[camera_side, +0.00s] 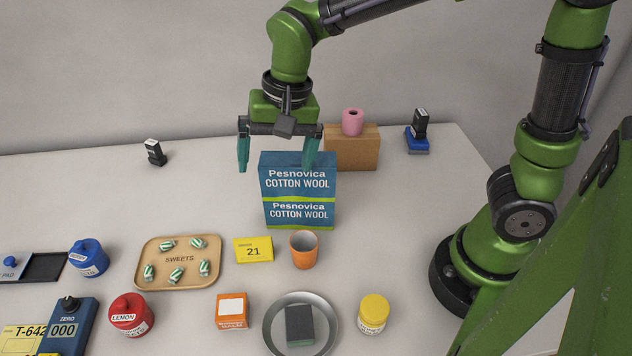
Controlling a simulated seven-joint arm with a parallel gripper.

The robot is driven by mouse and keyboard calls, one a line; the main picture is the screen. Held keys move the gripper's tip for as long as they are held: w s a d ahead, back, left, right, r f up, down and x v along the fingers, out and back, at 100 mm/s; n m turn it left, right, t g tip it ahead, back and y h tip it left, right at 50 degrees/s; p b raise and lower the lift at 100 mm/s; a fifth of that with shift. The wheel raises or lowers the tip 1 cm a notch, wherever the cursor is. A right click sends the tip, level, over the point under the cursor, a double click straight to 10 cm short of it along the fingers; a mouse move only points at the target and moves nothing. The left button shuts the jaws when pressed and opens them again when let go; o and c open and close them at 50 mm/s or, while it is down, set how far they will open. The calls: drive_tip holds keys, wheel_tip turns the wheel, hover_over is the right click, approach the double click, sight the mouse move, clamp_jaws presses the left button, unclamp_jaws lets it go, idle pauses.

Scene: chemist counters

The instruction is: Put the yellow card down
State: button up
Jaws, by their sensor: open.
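A yellow card (253,250) marked 21 lies flat on the counter, between the sweets tray and an orange cup. Another yellow piece (22,338), marked T-642, lies at the far left front by a blue device. My gripper (276,168) is open, fingers pointing down, above the back of the counter. Its right finger is close to the top of the blue cotton wool boxes (298,178); I cannot tell whether it touches them. Nothing shows between the fingers.
An orange cup (304,250) stands right of the card, and a sweets tray (179,283) lies left. In front are an orange box (232,310), a round metal dish (272,337) and a yellow jar (374,313). A cardboard box (352,155) bears a pink roll (352,122). The back left counter is mostly clear.

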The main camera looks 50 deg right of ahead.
drive_tip(key=s+d+r+n+t, duration=0.3)
drive_tip(key=s+d+r+t, duration=0.2)
drive_tip(key=s+d, duration=0.5)
drive_tip(key=shift+s+d+r+n+t+y, duration=0.2)
drive_tip(key=shift+s+d+n+t+y, duration=0.15)
drive_tip(key=shift+d, duration=0.2)
